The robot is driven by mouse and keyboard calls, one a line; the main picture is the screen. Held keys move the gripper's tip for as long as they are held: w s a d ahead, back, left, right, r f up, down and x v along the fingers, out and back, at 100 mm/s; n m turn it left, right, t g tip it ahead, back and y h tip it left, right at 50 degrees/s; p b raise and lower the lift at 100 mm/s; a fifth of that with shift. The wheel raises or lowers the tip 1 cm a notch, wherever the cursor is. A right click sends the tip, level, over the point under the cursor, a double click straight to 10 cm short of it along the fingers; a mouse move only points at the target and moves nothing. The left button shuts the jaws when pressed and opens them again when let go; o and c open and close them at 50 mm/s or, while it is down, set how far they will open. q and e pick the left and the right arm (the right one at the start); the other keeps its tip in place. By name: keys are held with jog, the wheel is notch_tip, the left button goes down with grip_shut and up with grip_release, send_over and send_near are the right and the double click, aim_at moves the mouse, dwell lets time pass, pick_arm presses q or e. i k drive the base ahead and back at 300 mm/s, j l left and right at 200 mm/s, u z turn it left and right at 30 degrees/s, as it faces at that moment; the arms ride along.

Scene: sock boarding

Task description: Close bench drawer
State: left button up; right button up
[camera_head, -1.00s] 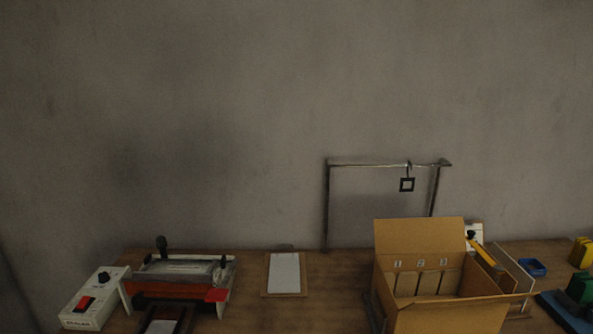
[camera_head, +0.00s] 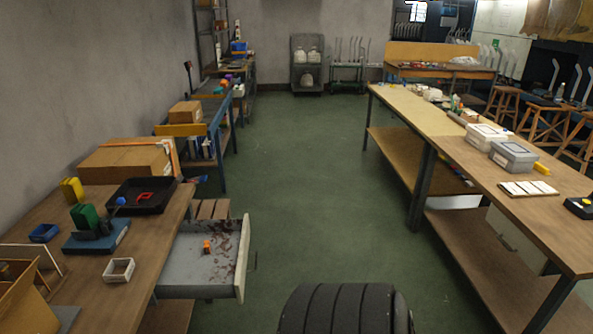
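The bench drawer (camera_head: 202,259) is pulled out from the right side of the left wooden bench (camera_head: 77,289). It is grey inside, with a pale front panel (camera_head: 243,260) and a thin handle (camera_head: 253,262) on its outer face. A small orange object (camera_head: 207,246) and brown scraps (camera_head: 224,264) lie in it. Neither of my grippers shows in the view, so I cannot see whether they are open or shut.
A black tray (camera_head: 163,203), a closed cardboard box (camera_head: 128,159) and a small white box (camera_head: 118,270) are on the left bench. Stools (camera_head: 546,124) stand at the far right.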

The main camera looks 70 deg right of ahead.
aim_at(187, 272)
jog(key=z, duration=1.95)
